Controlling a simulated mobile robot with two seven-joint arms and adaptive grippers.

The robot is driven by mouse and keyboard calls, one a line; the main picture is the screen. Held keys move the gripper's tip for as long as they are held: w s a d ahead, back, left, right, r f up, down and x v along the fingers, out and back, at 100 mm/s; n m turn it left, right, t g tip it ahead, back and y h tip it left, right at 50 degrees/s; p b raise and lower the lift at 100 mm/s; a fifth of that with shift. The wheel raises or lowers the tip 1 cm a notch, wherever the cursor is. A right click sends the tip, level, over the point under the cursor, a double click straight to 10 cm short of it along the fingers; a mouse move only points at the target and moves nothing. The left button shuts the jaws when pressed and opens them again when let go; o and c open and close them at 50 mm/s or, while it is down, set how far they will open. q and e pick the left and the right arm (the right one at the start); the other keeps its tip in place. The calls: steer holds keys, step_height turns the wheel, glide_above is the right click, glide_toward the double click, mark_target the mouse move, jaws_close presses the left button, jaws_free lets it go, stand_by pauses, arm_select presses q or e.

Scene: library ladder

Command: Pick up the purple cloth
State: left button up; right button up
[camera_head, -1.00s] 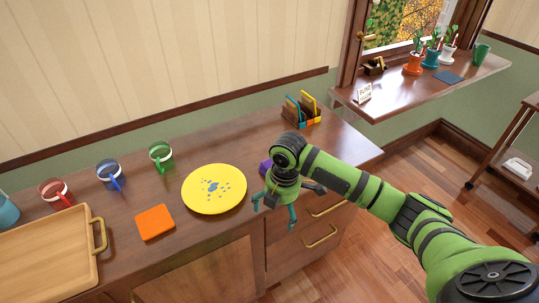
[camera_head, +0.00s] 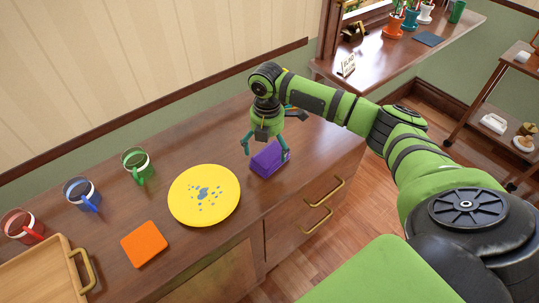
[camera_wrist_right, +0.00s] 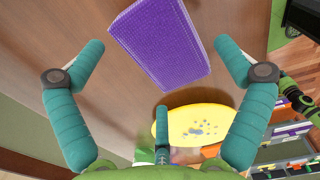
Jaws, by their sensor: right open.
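The purple cloth (camera_head: 269,158) is a thick, folded, block-like bundle on the wooden cabinet top, near its front edge and right of the yellow plate. It also shows in the right wrist view (camera_wrist_right: 163,45), with a ribbed weave. My right gripper (camera_head: 272,134) is open and empty just above the cloth. In the wrist view its fingers (camera_wrist_right: 162,58) are spread to either side of the cloth. I cannot tell whether any finger touches it. My left gripper is not in view.
A yellow plate (camera_head: 204,196) with blue spots and an orange cloth (camera_head: 144,244) lie to the left. Green (camera_head: 138,166), blue (camera_head: 82,194) and red (camera_head: 24,225) mugs stand behind, near a wooden tray (camera_head: 45,274). A windowsill shelf (camera_head: 400,58) holds pots at upper right.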

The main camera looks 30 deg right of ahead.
step_height(320, 180, down, 2)
steer(key=shift+w+f, duration=0.15)
steer(key=shift+f, duration=0.25)
steer(key=c, duration=1)
steer(key=shift+c, duration=0.2)
steer(key=shift+r, duration=0.3)
steer(key=r, duration=0.2)
steer(key=r+b, duration=0.1)
steer(key=shift+d+r, duration=0.2)
steer(key=shift+r, duration=0.15)
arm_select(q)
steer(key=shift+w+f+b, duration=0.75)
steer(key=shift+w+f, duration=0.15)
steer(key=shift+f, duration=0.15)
arm_select(e)
steer(key=s+d+r, duration=0.6)
steer(key=s+d, duration=0.1)
steer(key=s, duration=0.1)
steer(key=shift+s+d+r, duration=0.15)
steer(key=shift+d+r, duration=0.2)
steer(key=shift+d, duration=0.05)
